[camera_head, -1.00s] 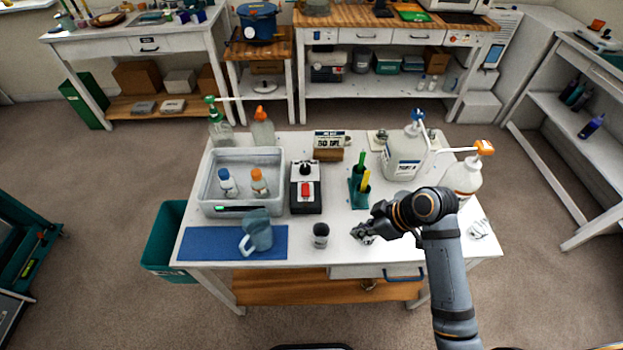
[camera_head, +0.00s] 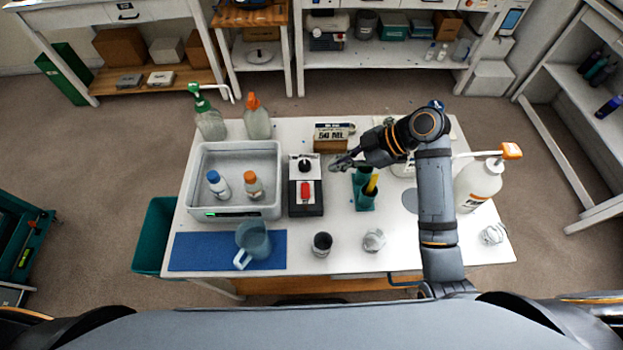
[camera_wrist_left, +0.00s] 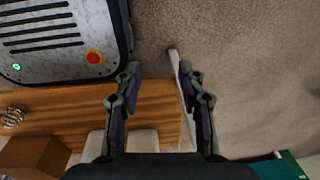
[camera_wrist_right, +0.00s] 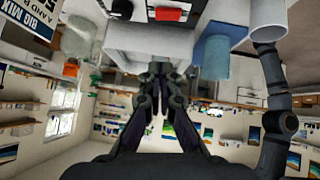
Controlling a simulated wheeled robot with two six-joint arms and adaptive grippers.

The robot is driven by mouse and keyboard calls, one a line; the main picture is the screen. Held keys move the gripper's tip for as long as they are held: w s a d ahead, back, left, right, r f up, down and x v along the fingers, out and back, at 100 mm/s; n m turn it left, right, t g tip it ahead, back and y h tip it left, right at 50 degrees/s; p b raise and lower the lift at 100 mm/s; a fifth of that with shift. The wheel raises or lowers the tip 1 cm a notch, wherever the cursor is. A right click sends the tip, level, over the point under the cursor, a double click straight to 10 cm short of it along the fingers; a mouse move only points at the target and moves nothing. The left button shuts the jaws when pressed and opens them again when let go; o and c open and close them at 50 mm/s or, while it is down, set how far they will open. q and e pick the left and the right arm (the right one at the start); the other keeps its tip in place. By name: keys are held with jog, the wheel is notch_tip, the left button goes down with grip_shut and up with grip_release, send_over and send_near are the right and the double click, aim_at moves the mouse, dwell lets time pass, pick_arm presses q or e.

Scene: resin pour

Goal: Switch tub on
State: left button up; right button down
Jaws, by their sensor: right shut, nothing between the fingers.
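The grey tub (camera_head: 240,213) stands at the left of the white table with two small bottles in it, one blue-capped (camera_head: 218,184) and one orange-capped (camera_head: 253,185). A small green light shows on its front. Right beside it is a control box (camera_head: 306,209) with a black knob (camera_head: 304,166) and a red rocker switch (camera_head: 305,192). The red switch also shows at the top of the right wrist view (camera_wrist_right: 168,14). My right gripper (camera_head: 338,165) is shut and empty, right of the box and apart from it. My left gripper (camera_wrist_left: 157,72) is open and empty, seen only in its wrist view.
A label card (camera_head: 333,133) is behind the gripper. A blue mat (camera_head: 200,252) with a jug (camera_head: 254,240), a dark cup (camera_head: 322,244) and a clear cup (camera_head: 374,240) are in front.

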aim_at(303, 187)
jog(key=p+x, duration=0.1)
jog(key=x, duration=0.3)
jog(key=d+f+x, duration=0.1)
jog(key=x, duration=0.2)
jog(key=p+x, duration=0.1)
jog(key=x, duration=0.3)
jog(key=shift+w+f+p, duration=0.25)
jog(key=shift+f+p, duration=0.05)
jog(key=shift+f, duration=0.2)
jog(key=shift+d+f, duration=0.15)
jog(key=shift+f, duration=0.35)
pick_arm(q)
jog(key=shift+t, duration=0.3)
jog(key=w+r, duration=0.3)
jog(key=shift+w, duration=0.15)
pick_arm(e)
jog(key=shift+w, duration=0.1)
jog(key=shift+w+f+g, duration=0.1)
jog(key=shift+f+g, duration=0.2)
jog(key=shift+f, duration=0.1)
